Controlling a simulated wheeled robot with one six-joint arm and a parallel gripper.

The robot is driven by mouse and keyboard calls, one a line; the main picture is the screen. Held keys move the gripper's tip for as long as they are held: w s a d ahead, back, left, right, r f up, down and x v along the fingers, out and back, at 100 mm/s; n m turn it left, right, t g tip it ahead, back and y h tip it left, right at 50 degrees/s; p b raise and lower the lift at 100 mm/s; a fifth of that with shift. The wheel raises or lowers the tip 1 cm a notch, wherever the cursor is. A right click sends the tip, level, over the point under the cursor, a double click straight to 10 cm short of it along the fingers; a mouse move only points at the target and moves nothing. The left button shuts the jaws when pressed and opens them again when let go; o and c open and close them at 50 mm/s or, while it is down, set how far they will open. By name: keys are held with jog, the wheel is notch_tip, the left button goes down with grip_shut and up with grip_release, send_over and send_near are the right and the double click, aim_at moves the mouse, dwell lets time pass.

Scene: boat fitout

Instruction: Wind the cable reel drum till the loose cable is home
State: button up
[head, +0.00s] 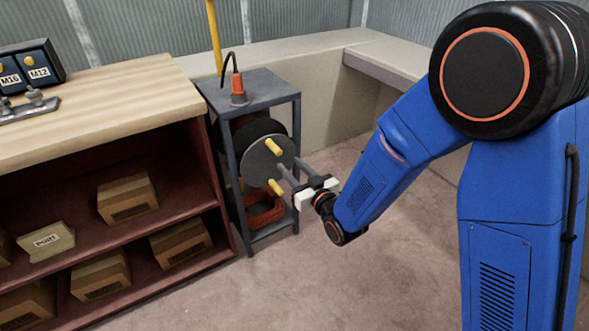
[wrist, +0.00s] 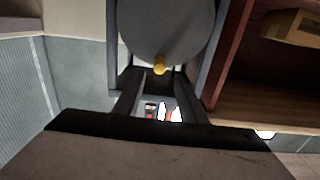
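The cable reel drum (head: 262,161) sits inside a dark metal stand, its round grey face towards my gripper. A yellow upper knob (head: 273,147) and a yellow lower knob (head: 276,187) stick out from this face. Orange cable (head: 264,211) lies in a coil on the stand's bottom shelf; its loose end cannot be made out. My gripper (head: 288,166) is open in front of the drum. In the wrist view, its two fingertips (wrist: 160,76) are apart, with one yellow knob (wrist: 159,64) showing between and just beyond them. I cannot tell whether they touch it.
An orange plug (head: 238,88) with a black lead stands on the stand's top (head: 262,86). A red-brown shelf unit (head: 165,190) with boxes and a wooden worktop (head: 120,92) is close on the left. The floor (head: 330,265) in front and to the right is clear.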

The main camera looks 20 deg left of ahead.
aim_at(275, 149)
jog(key=shift+x, duration=5.65)
jog(key=c, duration=0.8)
